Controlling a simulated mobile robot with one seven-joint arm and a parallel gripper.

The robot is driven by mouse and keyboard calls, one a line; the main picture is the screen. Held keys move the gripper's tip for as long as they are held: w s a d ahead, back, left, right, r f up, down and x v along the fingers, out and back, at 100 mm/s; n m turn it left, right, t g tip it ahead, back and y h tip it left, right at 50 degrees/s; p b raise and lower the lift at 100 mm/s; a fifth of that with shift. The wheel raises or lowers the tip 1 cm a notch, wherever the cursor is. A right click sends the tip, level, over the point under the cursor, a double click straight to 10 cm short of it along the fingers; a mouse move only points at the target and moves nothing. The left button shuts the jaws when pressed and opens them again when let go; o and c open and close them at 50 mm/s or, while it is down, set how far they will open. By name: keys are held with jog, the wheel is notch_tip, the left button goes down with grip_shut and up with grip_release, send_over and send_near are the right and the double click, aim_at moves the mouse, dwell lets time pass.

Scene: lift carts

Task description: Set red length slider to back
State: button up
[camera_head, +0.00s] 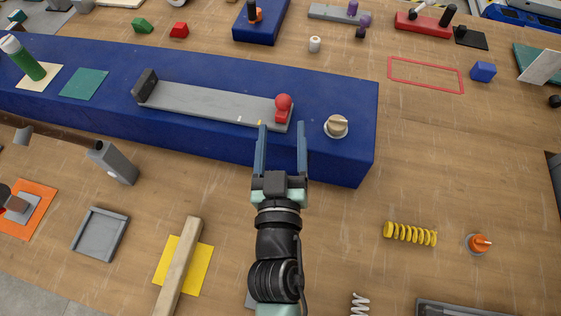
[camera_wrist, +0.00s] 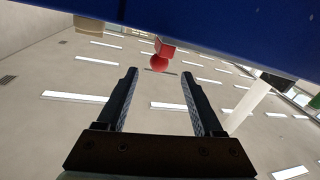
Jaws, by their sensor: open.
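The red slider knob (camera_head: 283,103) is a red ball on a red block at the right end of a grey track (camera_head: 205,100). The track lies on a long blue block (camera_head: 330,90), with a dark end stop (camera_head: 145,85) at its left end and small white and yellow marks near the knob. My gripper (camera_head: 283,132) is open and empty, with its fingertips just in front of the knob in the head view. In the wrist view the red knob (camera_wrist: 160,60) shows beyond and between the open fingertips (camera_wrist: 158,74), apart from them.
A beige dial (camera_head: 336,125) stands on the blue block right of the track. In front lie a wooden bar (camera_head: 180,265), a grey tray (camera_head: 100,233) and a yellow spring (camera_head: 410,233).

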jog(key=shift+s+a+b, duration=0.2)
jog(key=shift+s+b, duration=0.15)
jog(key=shift+s, duration=1)
jog(key=shift+s+a+b, duration=0.15)
jog(key=shift+s+b, duration=0.15)
jog(key=shift+s, duration=1)
jog(key=shift+r, duration=0.1)
jog(key=w+d+r+m+t+h, duration=0.1)
jog(key=w+r+t, duration=0.35)
jog(key=r, duration=0.95)
jog(key=s+a+r+t+y, duration=0.1)
jog(key=s+r+t, duration=0.1)
jog(key=r, duration=1.4)
jog(key=s+a+r+t+y, duration=0.2)
jog(key=r+t, duration=0.1)
jog(key=r, duration=1.4)
jog(key=shift+a+p, duration=0.15)
jog(key=shift+p, duration=0.15)
